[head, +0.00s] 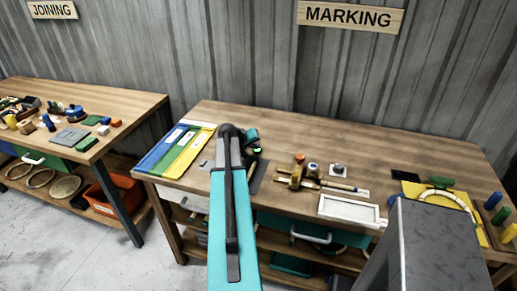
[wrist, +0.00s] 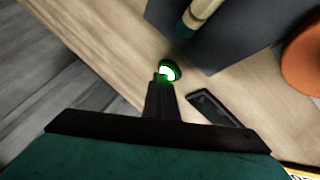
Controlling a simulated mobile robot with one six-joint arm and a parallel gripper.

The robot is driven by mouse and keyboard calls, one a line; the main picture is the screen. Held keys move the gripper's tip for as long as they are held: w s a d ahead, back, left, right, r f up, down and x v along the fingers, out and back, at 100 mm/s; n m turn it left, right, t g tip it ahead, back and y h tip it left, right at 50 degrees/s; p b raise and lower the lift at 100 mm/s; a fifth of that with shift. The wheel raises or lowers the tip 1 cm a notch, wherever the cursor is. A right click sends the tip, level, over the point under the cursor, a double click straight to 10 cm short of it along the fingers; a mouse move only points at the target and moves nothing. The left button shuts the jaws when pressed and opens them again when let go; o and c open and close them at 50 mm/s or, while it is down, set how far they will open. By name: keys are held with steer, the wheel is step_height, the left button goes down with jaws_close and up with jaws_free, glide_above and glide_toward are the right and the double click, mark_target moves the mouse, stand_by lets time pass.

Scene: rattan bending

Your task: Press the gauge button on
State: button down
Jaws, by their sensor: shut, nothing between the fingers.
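In the wrist view a small round button (wrist: 171,69) with a dark rim glows bright green on the wooden bench. I take it to be the gauge button. My gripper (wrist: 163,80) is shut and empty, with its narrow fingertips right at the button's near edge. They overlap the button in the picture; I cannot tell whether they press on it. In the head view my teal arm reaches over the left part of the marking bench (head: 285,135) and hides the button. Only part of my gripper (head: 252,140) shows there, behind the arm's end.
In the wrist view a dark grey mat (wrist: 220,50) with a wood-handled tool (wrist: 200,15) lies beyond the button. A flat dark rectangle (wrist: 213,108) lies right of my fingers, and an orange object (wrist: 304,62) is at the right edge. Coloured boards (head: 178,150) lie at the bench's left end.

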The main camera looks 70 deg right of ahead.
mark_target(256, 151)
steer(key=shift+r, duration=0.4)
stand_by(0.5)
step_height(256, 151, up, 6)
steer(key=shift+f+p, duration=0.1)
steer(key=shift+p, duration=0.75)
stand_by(0.5)
